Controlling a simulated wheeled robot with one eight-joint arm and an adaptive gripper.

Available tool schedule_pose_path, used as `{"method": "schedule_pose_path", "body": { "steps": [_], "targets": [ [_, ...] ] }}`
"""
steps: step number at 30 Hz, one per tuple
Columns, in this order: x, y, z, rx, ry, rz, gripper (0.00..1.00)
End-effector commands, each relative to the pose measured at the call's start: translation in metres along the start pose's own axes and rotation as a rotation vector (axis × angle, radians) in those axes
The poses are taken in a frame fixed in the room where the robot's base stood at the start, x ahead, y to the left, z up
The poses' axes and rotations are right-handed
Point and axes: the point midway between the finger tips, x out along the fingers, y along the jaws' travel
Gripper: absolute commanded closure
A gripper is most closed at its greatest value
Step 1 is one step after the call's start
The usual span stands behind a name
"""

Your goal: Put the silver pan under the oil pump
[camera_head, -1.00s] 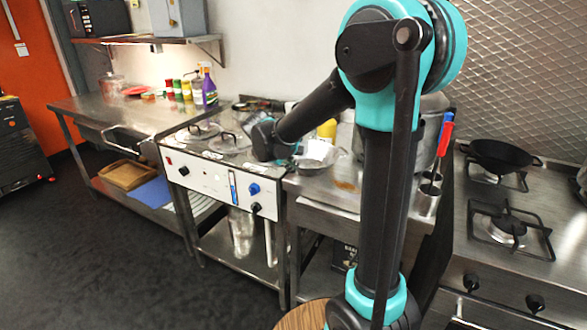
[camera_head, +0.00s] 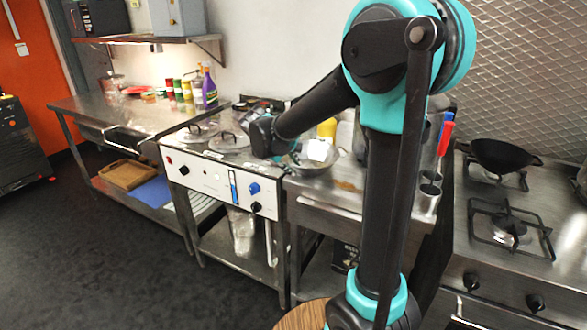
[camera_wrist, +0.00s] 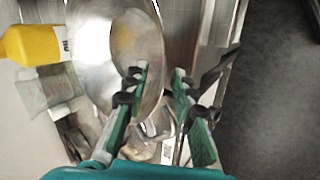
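The silver pan (camera_head: 312,166) is on the steel counter right of the white-fronted unit. In the wrist view the pan (camera_wrist: 112,60) fills the upper middle, its shiny inside facing the camera. My gripper (camera_wrist: 160,74) has one green-padded finger over the pan's inside and the other beyond its right rim. A gap shows between the fingertips, with the rim between them; I see no firm grip. In the head view my gripper (camera_head: 288,150) is at the pan's left side, partly hidden by my wrist. I cannot clearly identify the oil pump.
A yellow bottle (camera_head: 327,128) stands behind the pan; it also shows in the wrist view (camera_wrist: 50,45). Lidded fryer wells (camera_head: 229,142) lie to the left. A metal holder (camera_head: 429,190) with red and blue handled tools and a black wok (camera_head: 502,156) are right.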

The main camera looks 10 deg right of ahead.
Motion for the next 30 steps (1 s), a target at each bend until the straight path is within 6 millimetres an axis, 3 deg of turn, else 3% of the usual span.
{"method": "schedule_pose_path", "body": {
  "steps": [12,19,23,26,30],
  "targets": [
    [-0.082,0.0,0.0,-0.003,0.001,0.001,0.74],
    [-0.104,0.0,0.001,0.0,0.001,-0.001,0.74],
    [-0.092,-0.006,0.019,0.043,-0.001,-0.034,0.74],
    [-0.062,-0.021,0.055,0.138,0.002,-0.104,0.74],
    [-0.015,-0.061,0.124,0.345,0.02,-0.239,0.74]
  ]
}}
